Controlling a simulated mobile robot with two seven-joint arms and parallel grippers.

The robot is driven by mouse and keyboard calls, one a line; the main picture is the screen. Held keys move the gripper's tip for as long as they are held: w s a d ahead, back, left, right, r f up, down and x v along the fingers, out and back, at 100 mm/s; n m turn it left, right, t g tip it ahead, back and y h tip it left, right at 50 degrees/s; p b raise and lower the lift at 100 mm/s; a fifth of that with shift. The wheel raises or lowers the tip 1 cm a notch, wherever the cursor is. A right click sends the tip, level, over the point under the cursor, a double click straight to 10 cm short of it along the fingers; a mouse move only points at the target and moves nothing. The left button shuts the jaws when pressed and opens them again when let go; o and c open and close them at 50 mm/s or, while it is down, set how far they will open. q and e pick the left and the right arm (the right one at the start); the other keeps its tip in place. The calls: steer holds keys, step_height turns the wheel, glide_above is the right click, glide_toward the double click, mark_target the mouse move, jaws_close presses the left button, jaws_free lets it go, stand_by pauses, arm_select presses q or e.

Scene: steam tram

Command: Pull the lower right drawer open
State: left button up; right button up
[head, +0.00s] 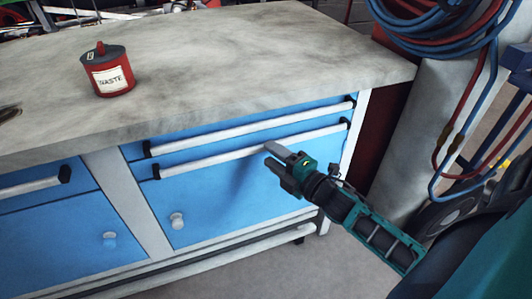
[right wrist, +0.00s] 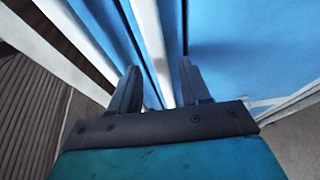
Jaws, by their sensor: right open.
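The lower right drawer (head: 218,163) is a narrow blue front with a long pale bar handle (head: 215,155) on dark end brackets. It looks shut, flush with the cabinet. My right gripper (head: 274,156) is open at the right half of this handle. In the right wrist view the pale handle bar (right wrist: 151,45) runs between the two open fingers (right wrist: 158,80); I cannot tell whether either finger touches it. The gripper hides a small part of the handle and the front below it. My left gripper is not in view.
The upper drawer handle (head: 250,128) runs close above. Below is a blue door with a round white knob (head: 177,221). A red waste can (head: 108,72) stands on the grey worktop (head: 230,50). Blue and red hoses (head: 440,25) hang by a pale column at right.

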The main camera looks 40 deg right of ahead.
mark_target(264, 150)
steer(key=w, duration=0.3)
steer(key=shift+a, duration=0.25)
jaws_close()
stand_by(0.5)
